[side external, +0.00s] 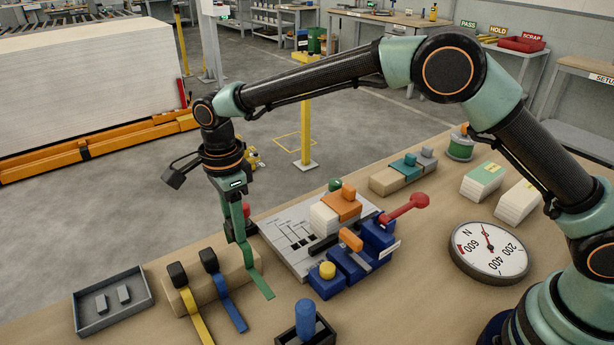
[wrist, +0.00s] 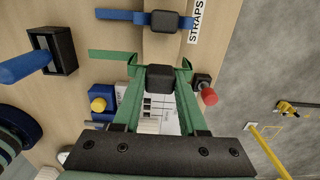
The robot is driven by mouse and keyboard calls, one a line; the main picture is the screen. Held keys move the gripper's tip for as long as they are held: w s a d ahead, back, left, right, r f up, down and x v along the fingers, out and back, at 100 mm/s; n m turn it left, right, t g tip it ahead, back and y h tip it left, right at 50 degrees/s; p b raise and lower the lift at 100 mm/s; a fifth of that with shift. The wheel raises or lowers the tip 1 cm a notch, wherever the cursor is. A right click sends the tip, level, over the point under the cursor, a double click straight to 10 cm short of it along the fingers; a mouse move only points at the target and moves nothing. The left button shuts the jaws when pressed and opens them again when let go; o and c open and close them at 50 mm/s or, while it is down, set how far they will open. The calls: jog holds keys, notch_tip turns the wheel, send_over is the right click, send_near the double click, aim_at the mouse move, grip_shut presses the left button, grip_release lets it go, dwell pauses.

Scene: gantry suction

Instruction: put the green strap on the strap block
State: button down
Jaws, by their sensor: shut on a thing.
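The green strap (side external: 256,275) hangs from my gripper (side external: 238,235) at the right end of the wooden strap block (side external: 190,292). In the wrist view my gripper (wrist: 160,80) is shut on the strap's dark buckle, and the green band (wrist: 112,55) reaches out to the left. The strap block (wrist: 160,45) runs up to the buckle in that view. Whether the strap rests on the block or is just above it, I cannot tell. A yellow strap (side external: 195,315) and a blue strap (side external: 228,302) lie over the block, each with a dark buckle on top.
A grey tray (side external: 112,300) with small metal pieces stands left of the block. A dark holder with a blue cylinder (side external: 305,318) stands in front. A board carrying blue, orange and white parts (side external: 340,270) lies right of the gripper. A dial gauge (side external: 489,250) is farther right.

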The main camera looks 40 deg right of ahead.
jog(key=shift+f, duration=2.3)
jog(key=shift+c, duration=1.9)
grip_release()
notch_tip(320, 180, up, 12)
jog(key=shift+r, duration=0.1)
